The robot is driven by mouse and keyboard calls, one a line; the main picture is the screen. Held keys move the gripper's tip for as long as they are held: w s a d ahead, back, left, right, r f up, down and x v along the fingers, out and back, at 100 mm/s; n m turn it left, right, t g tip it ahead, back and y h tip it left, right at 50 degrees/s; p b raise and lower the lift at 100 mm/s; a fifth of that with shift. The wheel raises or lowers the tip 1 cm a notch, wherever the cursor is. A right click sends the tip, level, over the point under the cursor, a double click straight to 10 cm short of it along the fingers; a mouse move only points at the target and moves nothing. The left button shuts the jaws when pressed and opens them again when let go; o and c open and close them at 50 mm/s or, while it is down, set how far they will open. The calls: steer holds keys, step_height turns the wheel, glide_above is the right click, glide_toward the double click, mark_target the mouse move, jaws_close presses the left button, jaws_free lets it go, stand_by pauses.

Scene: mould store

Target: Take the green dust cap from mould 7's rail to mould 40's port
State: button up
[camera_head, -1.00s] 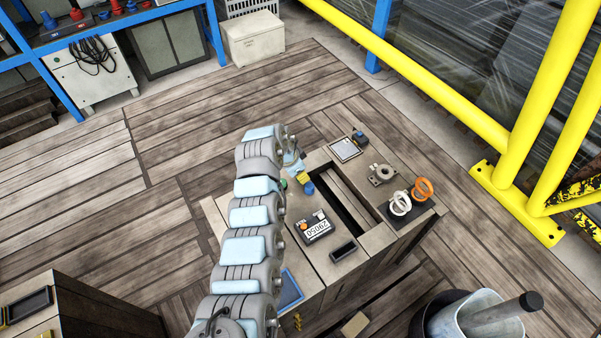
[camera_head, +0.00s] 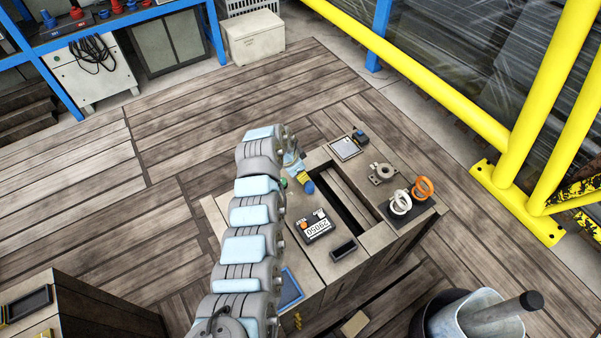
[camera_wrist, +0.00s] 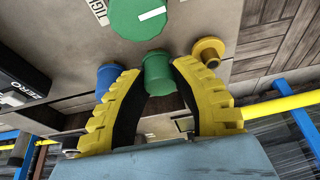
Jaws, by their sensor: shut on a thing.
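In the wrist view my gripper (camera_wrist: 157,66) has its two yellow, black-padded fingers closed on a small green dust cap (camera_wrist: 157,76). The cap sits between the pads, close to the tan block face. I cannot tell whether it still touches the block. A blue cap (camera_wrist: 107,74) is just left of the fingers and a yellow cap (camera_wrist: 209,49) just right of them. In the head view the blue cap (camera_head: 309,187) shows beside my arm's end. The fingers and held cap are mostly hidden there. I cannot read which mould is 7 or 40.
A large green disc (camera_wrist: 140,17) lies near the held cap. On the blocks stand a number display (camera_head: 317,228), a black tray (camera_head: 343,249), a grey flanged fitting (camera_head: 382,173), white and orange rings (camera_head: 400,202) and a grey framed plate (camera_head: 345,148). A deep slot (camera_head: 338,196) separates the blocks.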

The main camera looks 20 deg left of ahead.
steer(key=o, duration=0.8)
steer(key=shift+r, duration=0.1)
